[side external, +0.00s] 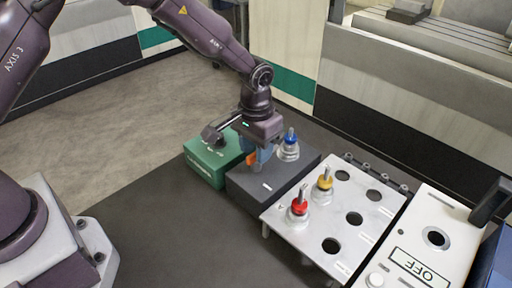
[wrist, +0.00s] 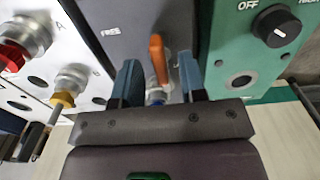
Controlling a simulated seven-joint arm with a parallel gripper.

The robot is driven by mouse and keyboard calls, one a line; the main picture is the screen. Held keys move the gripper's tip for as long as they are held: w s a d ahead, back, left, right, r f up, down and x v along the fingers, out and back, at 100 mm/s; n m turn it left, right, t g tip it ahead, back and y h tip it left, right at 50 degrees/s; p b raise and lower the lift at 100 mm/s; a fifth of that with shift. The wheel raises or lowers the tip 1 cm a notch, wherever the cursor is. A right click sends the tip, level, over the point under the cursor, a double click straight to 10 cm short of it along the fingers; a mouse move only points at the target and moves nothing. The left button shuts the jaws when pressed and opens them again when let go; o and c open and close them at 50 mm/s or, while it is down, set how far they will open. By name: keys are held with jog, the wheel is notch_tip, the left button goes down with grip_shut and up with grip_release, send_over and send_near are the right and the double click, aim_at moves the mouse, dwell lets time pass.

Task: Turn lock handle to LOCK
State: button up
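The orange lock handle (wrist: 158,58) stands on the dark grey block (side external: 262,187), with a FREE label (wrist: 110,31) to its left in the wrist view. In the side view the handle (side external: 251,158) is partly hidden by my gripper. My gripper (wrist: 160,80) is open, its two blue-grey fingers on either side of the handle, with gaps visible in the wrist view. In the side view my gripper (side external: 263,160) points down over the block. No LOCK label is readable; it may be hidden.
A blue-ringed connector (side external: 290,143) stands at the block's back. A green box (side external: 205,165) with an OFF dial (wrist: 277,26) adjoins the block. A white plate (side external: 285,220) with holes carries red (side external: 299,207) and yellow (side external: 325,183) connectors. A white OFF panel (side external: 425,235) is at right.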

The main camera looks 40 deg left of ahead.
notch_tip(320, 180, up, 13)
jog(key=shift+f, duration=0.2)
dwell(0.3)
jog(key=s+a+r+t, duration=0.2)
jog(key=s+a+r, duration=0.1)
jog(key=s, duration=0.5)
jog(key=s+a+r+t, duration=0.1)
jog(key=s+a+r, duration=0.3)
jog(key=s, duration=0.4)
jog(key=s+a+r+t, duration=0.2)
jog(key=s+a+r, duration=0.2)
jog(key=s, duration=0.4)
jog(key=shift+s+r+t, duration=0.15)
jog(key=shift+s+t, duration=0.05)
jog(key=shift+t, duration=0.1)
dwell(0.3)
